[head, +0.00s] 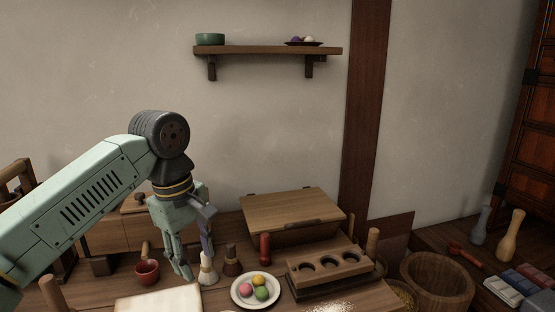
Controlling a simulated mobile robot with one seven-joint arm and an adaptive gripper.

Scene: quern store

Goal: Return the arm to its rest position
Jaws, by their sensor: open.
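My arm (95,195) reaches in from the left edge, with its dark wrist joint raised in front of the wall. My gripper (198,270) points down over the wooden worktop, its fingers apart. No object shows held between them. The fingertips are close to a pale-handled brush (208,270) and a small red cup with a handle (147,272). From this view I cannot tell whether the fingers touch the brush.
Near the gripper are a dark brush (231,262), a plate (242,292) of coloured balls, a lidded box (290,212) and a holed wooden block (328,266). A wooden tub (437,281) stands right. A wall shelf (267,50) hangs above; the wall area between is clear.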

